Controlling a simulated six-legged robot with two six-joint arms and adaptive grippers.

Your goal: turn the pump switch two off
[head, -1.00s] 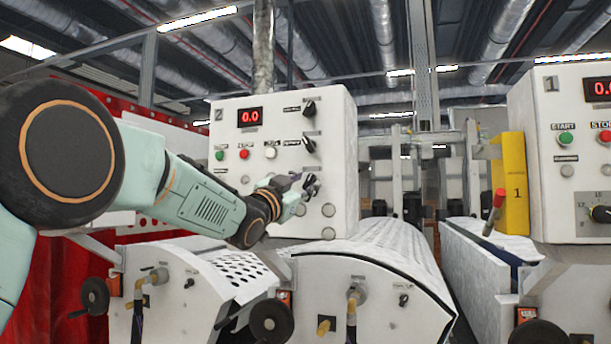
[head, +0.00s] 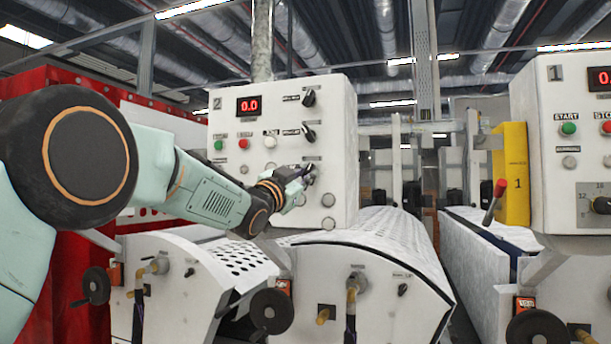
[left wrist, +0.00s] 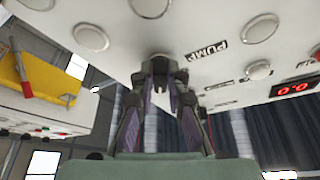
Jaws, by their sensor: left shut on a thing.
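A white control panel (head: 335,130) marked 2 carries a red display and a column of black switches on its right side. The upper switch (head: 309,97) and the middle switch (head: 308,132) are in plain sight. My left gripper (head: 306,172) is at the lowest switch in that column, which it mostly hides. In the left wrist view the gripper (left wrist: 163,68) has its fingertips close to the panel face, shut on the switch beside a PUMP label (left wrist: 208,51). The switch's exact angle is hidden between the fingers. My right gripper is not in view.
Round lamps (head: 328,200) sit just below and beside the gripper. Green and red buttons (head: 244,144) are on the panel's left. White roller machine housings (head: 370,275) stand below. Another panel (head: 570,190), marked 1, and a yellow block (head: 512,175) are at the right.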

